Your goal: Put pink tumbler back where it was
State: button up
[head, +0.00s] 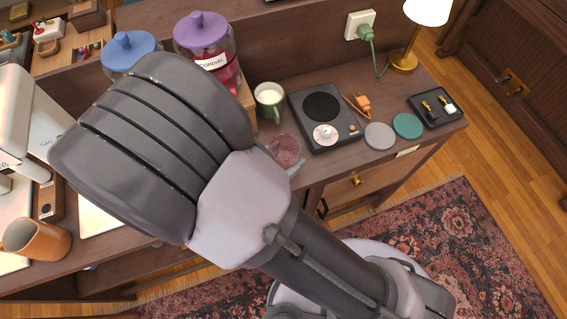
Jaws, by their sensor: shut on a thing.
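The pink tumbler (285,149) is see-through and shows just right of my arm, near the front edge of the wooden counter. My gripper (295,167) is mostly hidden behind my arm; a grey part of it shows beside the tumbler, and it is shut on the tumbler. Whether the tumbler touches the counter cannot be told from this view.
A green mug (269,99) stands behind the tumbler, and a black warmer plate (338,132) is to its right. Grey (379,136) and green (407,126) coasters, a black tray (444,116) and a lamp (405,60) are further right. Lidded cordial jars (202,34) stand behind my arm.

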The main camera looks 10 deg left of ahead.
notch_tip(320, 180, down, 2)
jog(key=shift+a+f, duration=0.1)
jog(key=shift+f, duration=0.05)
jog(key=shift+f+b, duration=0.2)
jog(key=shift+b, duration=0.2)
jog(key=o, duration=1.6)
jog(key=shift+o, duration=0.2)
